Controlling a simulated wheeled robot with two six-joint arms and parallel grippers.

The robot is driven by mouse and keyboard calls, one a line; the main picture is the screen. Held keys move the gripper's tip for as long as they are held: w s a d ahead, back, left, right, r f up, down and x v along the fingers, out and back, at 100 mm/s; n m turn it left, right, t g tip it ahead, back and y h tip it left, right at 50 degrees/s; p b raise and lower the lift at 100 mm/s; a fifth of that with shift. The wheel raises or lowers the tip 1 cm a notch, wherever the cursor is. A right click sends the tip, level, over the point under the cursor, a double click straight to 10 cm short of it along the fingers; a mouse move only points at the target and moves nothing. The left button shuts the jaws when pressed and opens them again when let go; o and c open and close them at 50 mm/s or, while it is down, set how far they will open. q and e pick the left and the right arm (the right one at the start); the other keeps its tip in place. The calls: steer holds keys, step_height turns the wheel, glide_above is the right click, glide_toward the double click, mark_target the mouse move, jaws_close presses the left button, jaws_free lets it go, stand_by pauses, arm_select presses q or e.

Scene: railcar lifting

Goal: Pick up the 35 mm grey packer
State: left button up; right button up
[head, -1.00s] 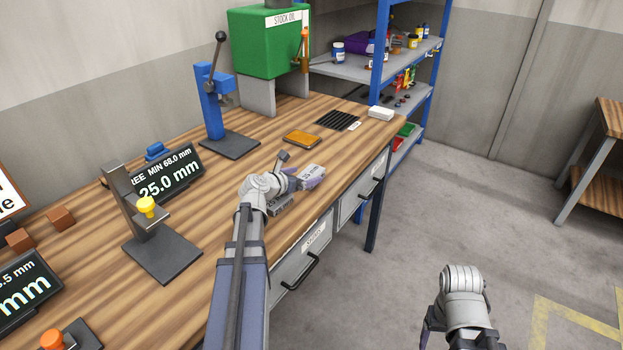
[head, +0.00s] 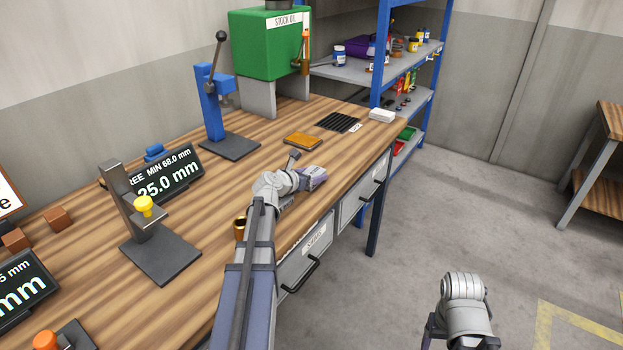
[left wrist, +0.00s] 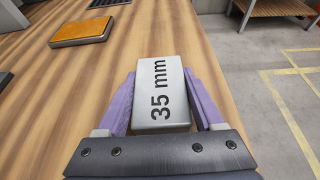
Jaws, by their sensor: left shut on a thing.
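The 35 mm grey packer (left wrist: 160,100) is a pale block with "35 mm" on its top, seen in the left wrist view. My left gripper (left wrist: 163,85) is shut on it, with one purple finger on each side. In the head view, the left gripper (head: 311,181) is over the bench near its front edge, and the packer is partly hidden by it. I cannot tell whether the packer touches the bench. My right gripper (head: 458,338) is at the bottom of the head view, away from the bench; its fingers are mostly cut off.
An orange-topped pad (head: 302,141) lies behind the left gripper. Another grey block (head: 287,204) is partly hidden by my left arm. A brass cup (head: 240,228) stands left of the arm. A blue press (head: 213,105) and a grey stand (head: 160,258) rise from the bench.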

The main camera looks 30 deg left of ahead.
mark_target(313, 172)
arm_select(q)
jaws_close()
steer(key=shift+r, duration=0.1)
stand_by(0.3)
step_height(313, 172, up, 10)
steer(key=p, duration=1)
